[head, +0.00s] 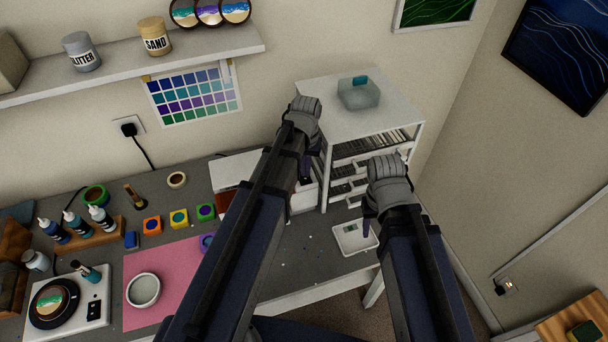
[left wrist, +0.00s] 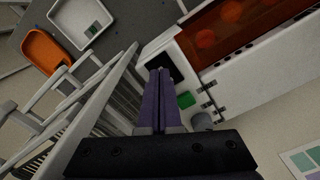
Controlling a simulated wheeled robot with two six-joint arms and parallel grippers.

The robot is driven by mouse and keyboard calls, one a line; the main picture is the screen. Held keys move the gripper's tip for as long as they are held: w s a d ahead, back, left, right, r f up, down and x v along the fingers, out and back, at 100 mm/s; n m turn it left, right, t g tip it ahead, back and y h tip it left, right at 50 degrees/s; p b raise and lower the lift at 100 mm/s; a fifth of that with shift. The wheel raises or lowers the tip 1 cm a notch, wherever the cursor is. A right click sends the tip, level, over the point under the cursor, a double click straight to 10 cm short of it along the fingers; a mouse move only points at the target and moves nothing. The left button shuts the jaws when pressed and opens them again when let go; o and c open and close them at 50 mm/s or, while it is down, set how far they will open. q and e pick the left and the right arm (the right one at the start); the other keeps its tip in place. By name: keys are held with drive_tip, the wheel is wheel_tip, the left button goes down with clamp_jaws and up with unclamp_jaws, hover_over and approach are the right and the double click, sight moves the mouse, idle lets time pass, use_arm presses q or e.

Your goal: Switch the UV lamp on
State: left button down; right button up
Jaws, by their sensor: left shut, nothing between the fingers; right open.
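The UV lamp is a white box (head: 240,168) on the bench, mostly hidden behind my left arm in the head view. In the left wrist view the lamp's white casing (left wrist: 215,85) shows an orange-red window, a black panel, a green button (left wrist: 186,100) and a grey knob (left wrist: 202,121). My left gripper (left wrist: 160,72) is shut and empty, its tips over the black panel with the green button just to their right; contact cannot be told. In the head view my left gripper (head: 305,172) is partly hidden by its arm. My right gripper (head: 369,215) is open above a white scale.
A white drawer unit (head: 415,135) stands close to the right of the lamp. The white scale (head: 352,247) lies near the bench's right end. A pink mat (head: 150,270), paint pots and bottles cover the left. An orange object (left wrist: 45,50) shows beside the scale.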

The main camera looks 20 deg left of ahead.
sight(305, 179)
use_arm(q)
drive_tip(key=shift+f+b, duration=0.9)
idle(0.8)
drive_tip(key=shift+r, duration=0.1)
wheel_tip(305, 179, up, 7)
drive_tip(key=p, duration=0.7)
idle(0.5)
